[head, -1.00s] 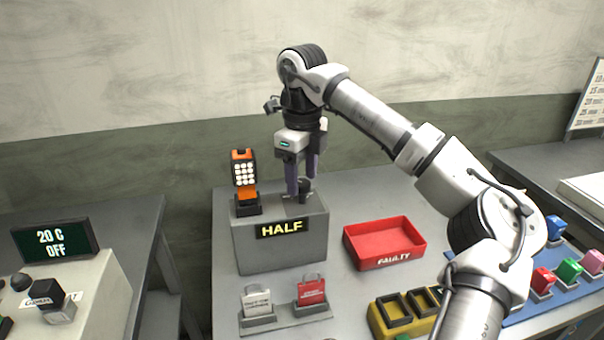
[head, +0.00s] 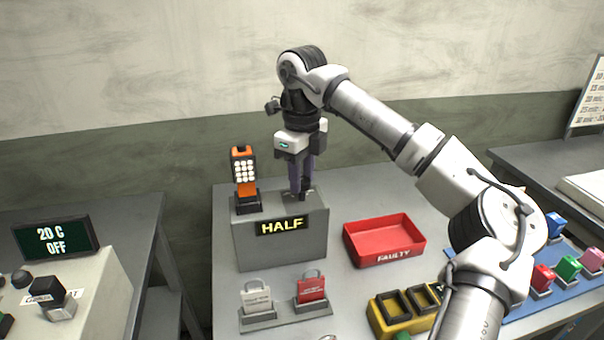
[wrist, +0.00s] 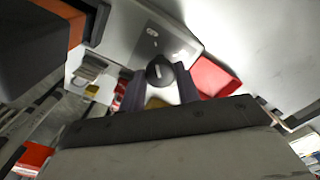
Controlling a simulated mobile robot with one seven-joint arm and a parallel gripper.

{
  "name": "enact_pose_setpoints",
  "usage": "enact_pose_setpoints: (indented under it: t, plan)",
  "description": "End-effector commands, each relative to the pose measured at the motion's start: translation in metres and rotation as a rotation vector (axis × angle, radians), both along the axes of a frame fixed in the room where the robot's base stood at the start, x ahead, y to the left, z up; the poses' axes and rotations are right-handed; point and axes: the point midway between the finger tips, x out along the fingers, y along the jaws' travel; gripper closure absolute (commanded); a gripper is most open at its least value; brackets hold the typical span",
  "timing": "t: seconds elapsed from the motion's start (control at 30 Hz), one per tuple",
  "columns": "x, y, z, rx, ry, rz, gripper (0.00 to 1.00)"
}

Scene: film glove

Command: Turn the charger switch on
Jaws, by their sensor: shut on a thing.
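The charger is a grey box (head: 280,250) on the table, and its display (head: 282,226) reads HALF. An orange handset with white keys (head: 243,165) stands upright in a dark cradle on the box's left top. My gripper (head: 302,194) points straight down over the right part of the box top. Its purple-grey fingers are shut on the dark round switch knob, which the fingers largely hide in the head view. In the wrist view the knob (wrist: 160,72), with a pale mark line, sits between the fingertips.
A red FAULTY tray (head: 385,255) lies right of the charger. Grey and red tags (head: 311,286) stand in front, with a yellow holder (head: 380,318) to their right. A separate unit at left has a display (head: 55,240) reading 20 C OFF.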

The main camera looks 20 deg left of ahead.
Motion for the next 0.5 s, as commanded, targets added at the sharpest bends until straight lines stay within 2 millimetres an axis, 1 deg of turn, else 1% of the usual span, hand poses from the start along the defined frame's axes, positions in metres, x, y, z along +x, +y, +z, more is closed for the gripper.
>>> enact_pose_setpoints:
  t: [0.27,0.5]
  plan:
    - [0.0002,-0.0003,-0.0005,-0.001,-0.002,-0.15,0.91]
    - [0.0005,-0.0007,-0.0005,-0.002,-0.003,-0.369,0.91]
